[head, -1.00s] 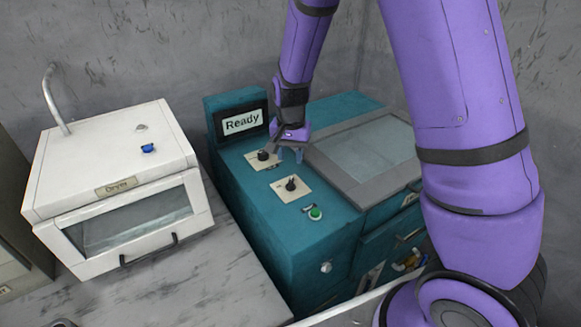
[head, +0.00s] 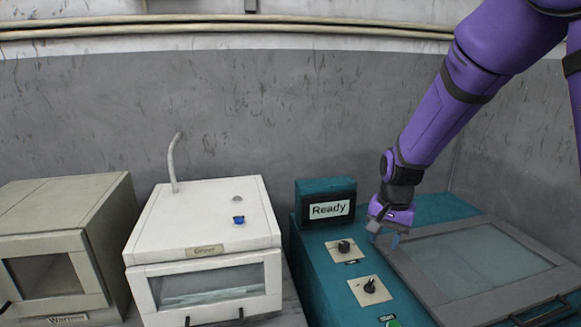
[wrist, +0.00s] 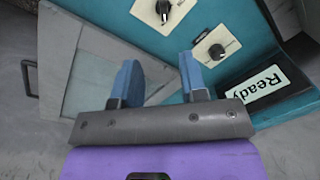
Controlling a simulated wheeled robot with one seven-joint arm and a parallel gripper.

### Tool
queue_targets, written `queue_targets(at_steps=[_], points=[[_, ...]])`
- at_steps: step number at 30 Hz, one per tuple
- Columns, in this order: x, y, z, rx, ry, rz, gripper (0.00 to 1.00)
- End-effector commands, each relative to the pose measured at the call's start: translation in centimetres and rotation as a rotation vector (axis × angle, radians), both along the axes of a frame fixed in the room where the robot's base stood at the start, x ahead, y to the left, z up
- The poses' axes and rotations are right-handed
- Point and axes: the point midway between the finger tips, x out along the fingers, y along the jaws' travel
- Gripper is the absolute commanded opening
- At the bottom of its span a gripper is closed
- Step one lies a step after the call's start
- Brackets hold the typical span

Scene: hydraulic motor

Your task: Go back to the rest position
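My gripper (head: 384,236) is above the teal machine (head: 306,250), beside its upper knob (head: 344,247) and near the left edge of the grey-framed glass lid (head: 470,262). In the wrist view my gripper (wrist: 160,75) shows two blue fingers apart with nothing between them. The machine's display (head: 329,209) reads "Ready". A lower knob (head: 369,286) sits on a cream plate. The wrist view shows both knobs just beyond the fingers, with no contact visible.
A white box labelled "Dryer" (head: 205,215) with a blue button stands left of the machine. A beige box labelled "Warmer" (head: 60,215) is at the far left. A grey wall (head: 260,110) stands behind. The space above the boxes is free.

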Motion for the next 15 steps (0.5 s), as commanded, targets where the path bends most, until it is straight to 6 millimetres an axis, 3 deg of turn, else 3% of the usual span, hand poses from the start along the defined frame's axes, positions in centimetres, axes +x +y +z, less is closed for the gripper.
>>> queue_targets(at_steps=[1,6,15], points=[[-0.7,-0.4,1.7,0.014,-0.020,0.017,0.39],[-3.4,-1.4,6.4,0.041,-0.077,0.092,0.39],[-9.1,-3.2,13.1,0.045,-0.186,0.227,0.39]])
